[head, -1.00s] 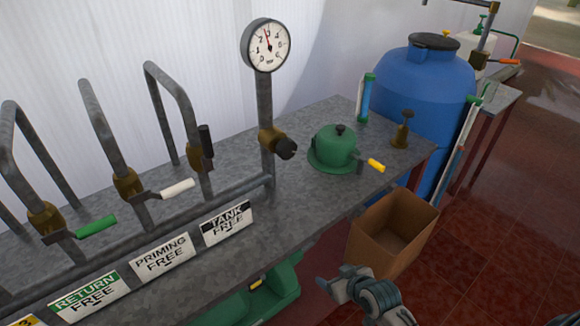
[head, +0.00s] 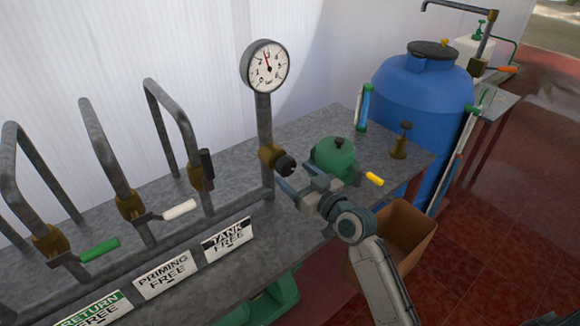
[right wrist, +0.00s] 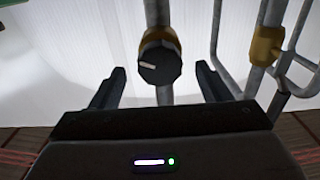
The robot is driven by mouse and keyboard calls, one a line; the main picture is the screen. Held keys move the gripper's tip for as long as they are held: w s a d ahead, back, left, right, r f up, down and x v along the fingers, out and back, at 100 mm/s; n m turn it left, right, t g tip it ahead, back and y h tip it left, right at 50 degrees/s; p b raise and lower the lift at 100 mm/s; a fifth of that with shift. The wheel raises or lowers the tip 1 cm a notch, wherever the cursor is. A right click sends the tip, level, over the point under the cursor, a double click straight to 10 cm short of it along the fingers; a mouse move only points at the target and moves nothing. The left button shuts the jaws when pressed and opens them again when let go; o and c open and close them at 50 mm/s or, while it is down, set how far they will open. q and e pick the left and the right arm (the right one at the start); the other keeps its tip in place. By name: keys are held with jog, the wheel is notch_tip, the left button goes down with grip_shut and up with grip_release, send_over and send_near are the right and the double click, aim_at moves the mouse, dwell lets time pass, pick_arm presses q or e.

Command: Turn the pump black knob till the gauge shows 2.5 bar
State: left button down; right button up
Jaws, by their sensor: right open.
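The black knob (head: 286,165) sits on a brass valve (head: 269,155) low on the upright pipe under the gauge. The round white gauge (head: 265,67) has a thin needle pointing up and slightly left; its exact value is too small to read. My right gripper (head: 290,182) is open and close in front of the knob. My left gripper is not in view.
The green pump body (head: 335,155) with a yellow handle (head: 374,179) stands right beside my right arm. Pipes with green (head: 100,250) and white (head: 180,209) levers rise at left. A cardboard box (head: 410,225) and blue tank (head: 422,100) are at right.

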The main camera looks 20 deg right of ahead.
aim_at(290, 171)
jog(key=shift+x, duration=1.55)
jog(key=shift+c, duration=0.4)
jog(key=c, duration=0.9)
jog(key=shift+d+f+n+b, duration=0.1)
jog(key=shift+f+n+b, duration=0.1)
jog(key=shift+n+b, duration=0.4)
jog(key=shift+r, duration=0.15)
jog(key=o, duration=1)
jog(key=b+v, duration=0.2)
jog(key=v, duration=0.9)
jog(key=shift+b, duration=0.4)
